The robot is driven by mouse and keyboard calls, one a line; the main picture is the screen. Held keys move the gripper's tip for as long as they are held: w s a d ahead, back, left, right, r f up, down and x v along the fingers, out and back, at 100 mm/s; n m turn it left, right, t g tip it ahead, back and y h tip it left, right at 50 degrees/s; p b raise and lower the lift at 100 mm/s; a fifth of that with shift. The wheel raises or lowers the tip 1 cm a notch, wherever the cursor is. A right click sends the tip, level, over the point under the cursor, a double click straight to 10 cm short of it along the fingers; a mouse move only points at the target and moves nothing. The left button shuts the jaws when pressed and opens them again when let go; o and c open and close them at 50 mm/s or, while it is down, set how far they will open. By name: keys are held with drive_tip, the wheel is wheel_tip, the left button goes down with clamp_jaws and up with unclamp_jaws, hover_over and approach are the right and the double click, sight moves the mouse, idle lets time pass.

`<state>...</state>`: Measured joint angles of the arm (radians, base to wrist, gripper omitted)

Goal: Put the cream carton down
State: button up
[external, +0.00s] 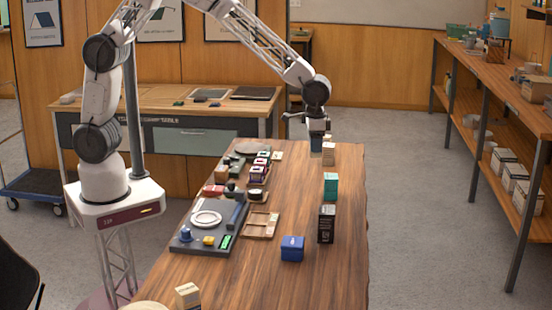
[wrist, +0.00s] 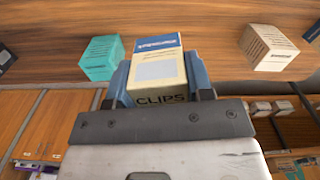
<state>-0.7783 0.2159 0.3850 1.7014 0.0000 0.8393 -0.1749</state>
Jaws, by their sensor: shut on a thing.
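The cream carton (wrist: 158,70) is between the two blue fingers of my gripper (wrist: 160,80) in the wrist view. It has a blue band on top and dark "CLIPS" lettering on its near face. In the external view my gripper (external: 317,143) is over the far end of the wooden table, pointing down. Its near finger hides most of the held carton there. Whether the carton's bottom touches the table cannot be told.
A teal box (wrist: 101,57) stands left of the held carton in the wrist view, and another cream carton (wrist: 268,47) stands to the right. In the external view, the teal box (external: 330,186), a black box (external: 326,224) and a blue box (external: 292,249) line the nearer table.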

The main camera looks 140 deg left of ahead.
drive_tip(key=w+d+f, duration=0.1)
drive_tip(key=w+d, duration=0.9)
drive_tip(key=d, duration=0.3)
drive_tip(key=w+d+f, duration=0.1)
drive_tip(key=w+d, duration=0.2)
drive_tip(key=d, duration=1.1)
drive_tip(key=w+d+f+m, duration=0.1)
drive_tip(key=w+d, duration=0.2)
drive_tip(key=d, duration=1.1)
drive_tip(key=w+d+f+m, duration=0.1)
drive_tip(key=w+d, duration=0.3)
drive_tip(key=d, duration=1)
drive_tip(key=shift+d+f, duration=0.3)
drive_tip(key=shift+d, duration=0.1)
drive_tip(key=shift+w, duration=0.1)
drive_tip(key=w, duration=0.5)
drive_tip(key=w+f, duration=0.1)
drive_tip(key=w, duration=0.9)
drive_tip(key=shift+w+f, duration=0.3)
drive_tip(key=shift+w, duration=0.1)
drive_tip(key=shift+f, duration=0.1)
drive_tip(key=shift+f, duration=1.65)
